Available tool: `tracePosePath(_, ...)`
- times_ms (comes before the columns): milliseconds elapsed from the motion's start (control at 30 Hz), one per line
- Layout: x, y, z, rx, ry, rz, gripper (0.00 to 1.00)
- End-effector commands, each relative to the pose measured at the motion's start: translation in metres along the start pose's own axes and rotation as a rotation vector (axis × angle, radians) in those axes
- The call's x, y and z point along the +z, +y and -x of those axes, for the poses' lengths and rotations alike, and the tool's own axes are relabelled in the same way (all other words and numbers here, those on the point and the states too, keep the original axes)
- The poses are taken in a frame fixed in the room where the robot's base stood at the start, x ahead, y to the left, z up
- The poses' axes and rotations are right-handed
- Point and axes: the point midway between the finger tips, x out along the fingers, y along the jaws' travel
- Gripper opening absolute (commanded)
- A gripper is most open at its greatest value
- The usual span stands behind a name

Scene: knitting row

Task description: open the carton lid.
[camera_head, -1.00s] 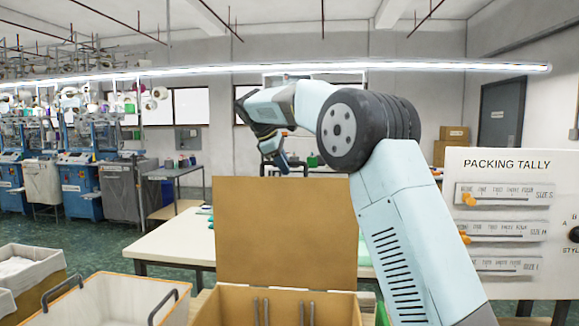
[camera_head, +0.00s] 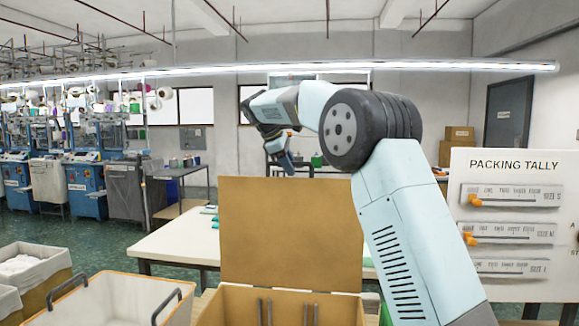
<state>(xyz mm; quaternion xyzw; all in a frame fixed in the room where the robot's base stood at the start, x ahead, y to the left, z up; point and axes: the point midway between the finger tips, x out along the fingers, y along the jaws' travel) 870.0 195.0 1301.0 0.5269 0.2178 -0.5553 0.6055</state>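The brown cardboard carton (camera_head: 240,305) stands at the bottom centre, its lower part cut off by the frame edge. Its lid (camera_head: 290,232) is a wide flat panel standing upright along the carton's far side, so the carton's top is open. My gripper (camera_head: 288,165) hangs at the end of my raised arm, above and beyond the lid's top edge in the picture, and apart from it. It is small and dark here; I cannot make out whether its fingers are apart.
Grey upright bars (camera_head: 264,310) show in the carton's mouth. A lined bin with dark handles (camera_head: 128,290) is to its left. A pale table (camera_head: 175,246) stands behind. The packing tally board (camera_head: 515,185), with orange sliders, is at right, beyond my arm.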

Motion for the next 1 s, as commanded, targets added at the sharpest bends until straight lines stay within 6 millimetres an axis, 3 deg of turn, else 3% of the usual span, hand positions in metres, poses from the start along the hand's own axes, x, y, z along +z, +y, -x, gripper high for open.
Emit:
tracePosePath(133,-0.002,-0.001,-0.003,-0.007,-0.003,0.003,0.42)
tracePosePath(267,-0.002,-0.001,0.007,-0.004,-0.002,0.002,0.42)
tracePosePath(800,-0.001,0.0,0.107,0.001,0.002,0.0,0.42)
tracePosePath(1000,-0.001,0.0,0.128,0.001,0.001,-0.001,0.42)
